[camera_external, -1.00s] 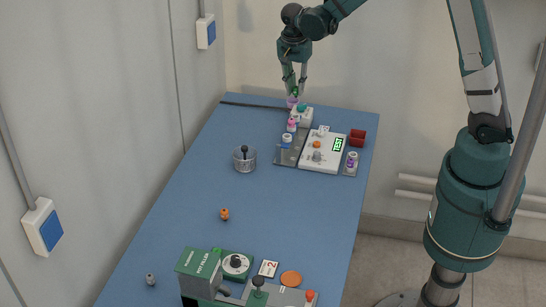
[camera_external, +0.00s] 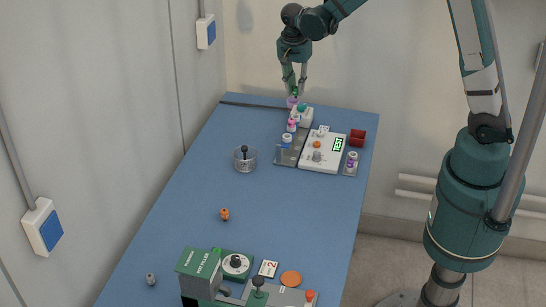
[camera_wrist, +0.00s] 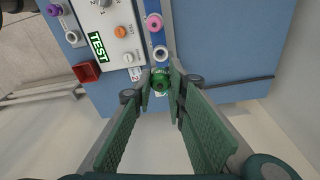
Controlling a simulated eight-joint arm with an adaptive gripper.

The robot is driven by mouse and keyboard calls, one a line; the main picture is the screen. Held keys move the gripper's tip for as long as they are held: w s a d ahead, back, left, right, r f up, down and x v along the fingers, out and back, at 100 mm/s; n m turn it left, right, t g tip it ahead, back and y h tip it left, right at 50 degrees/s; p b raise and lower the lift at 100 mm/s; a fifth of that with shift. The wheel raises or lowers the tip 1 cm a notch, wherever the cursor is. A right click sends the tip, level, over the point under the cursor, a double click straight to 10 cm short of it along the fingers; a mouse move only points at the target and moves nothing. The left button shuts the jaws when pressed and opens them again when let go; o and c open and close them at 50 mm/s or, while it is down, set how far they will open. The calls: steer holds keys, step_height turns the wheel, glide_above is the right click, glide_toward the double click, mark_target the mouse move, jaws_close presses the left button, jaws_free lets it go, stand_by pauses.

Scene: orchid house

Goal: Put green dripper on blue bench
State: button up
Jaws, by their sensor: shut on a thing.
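The green dripper (camera_wrist: 160,84) is between the fingertips of my gripper (camera_wrist: 161,92) in the wrist view. My gripper is shut on it. In the external view my gripper (camera_external: 295,90) is at the far end of the blue bench (camera_external: 290,205), pointing down, with the dripper (camera_external: 295,93) showing small and green at its tips. A purple thing (camera_external: 291,102) is just below the tips. I cannot tell whether the dripper touches it. The bench also shows in the wrist view (camera_wrist: 215,60).
Nearby are a white tester (camera_external: 321,160), pink and blue-capped bottles and a red box (camera_external: 357,137). A clear cup (camera_external: 245,160) stands mid-bench. A green pot filler (camera_external: 200,272) is at the front. The bench's middle is mostly clear.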

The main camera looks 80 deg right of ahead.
steer(key=s+a+f+b, duration=0.2)
steer(key=s+a+b, duration=0.15)
steer(key=a, duration=0.75)
steer(key=s+a+f+b, duration=0.2)
steer(key=s+a, duration=0.2)
steer(key=a, duration=0.6)
steer(key=s+a+f+b, duration=0.2)
steer(key=s+a, duration=0.4)
steer(key=a, duration=0.1)
steer(key=s+a+f+b, duration=0.3)
steer(key=s+a, duration=0.4)
steer(key=a, duration=0.1)
steer(key=shift+f, duration=0.1)
steer(key=shift+f+b, duration=0.75)
steer(key=shift+f, duration=2.05)
steer(key=shift+f, duration=0.1)
steer(key=shift+f+b, duration=0.5)
steer(key=shift+f, duration=1.5)
